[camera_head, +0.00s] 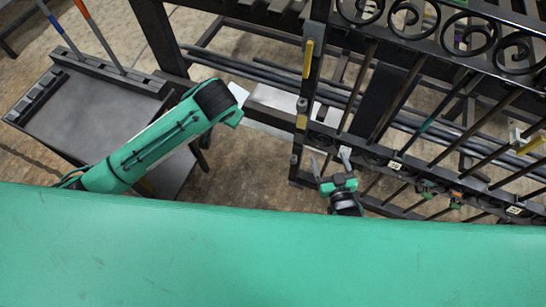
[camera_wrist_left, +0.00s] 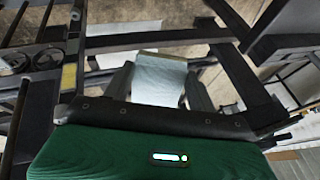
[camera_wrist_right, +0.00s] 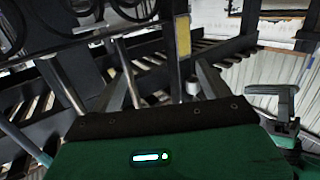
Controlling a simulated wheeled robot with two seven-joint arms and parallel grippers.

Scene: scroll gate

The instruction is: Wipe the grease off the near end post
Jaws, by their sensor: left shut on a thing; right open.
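The near end post (camera_head: 313,80) is a dark upright at the left end of the gate, with yellow patches (camera_head: 308,58) on it; I cannot tell whether they are grease. The post also shows in the right wrist view (camera_wrist_right: 184,70). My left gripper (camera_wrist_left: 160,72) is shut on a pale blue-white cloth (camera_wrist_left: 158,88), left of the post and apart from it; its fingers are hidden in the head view. My right gripper (camera_head: 330,162) is open and empty, close to the lower part of the post, its fingers pointing toward the gate.
The black gate (camera_head: 425,85) with scrolls and bars fills the right side. A dark cart (camera_head: 85,105) with two upright handles stands at the left. Long dark bars (camera_head: 265,75) lie behind the post. Bare floor (camera_head: 240,170) shows between cart and post.

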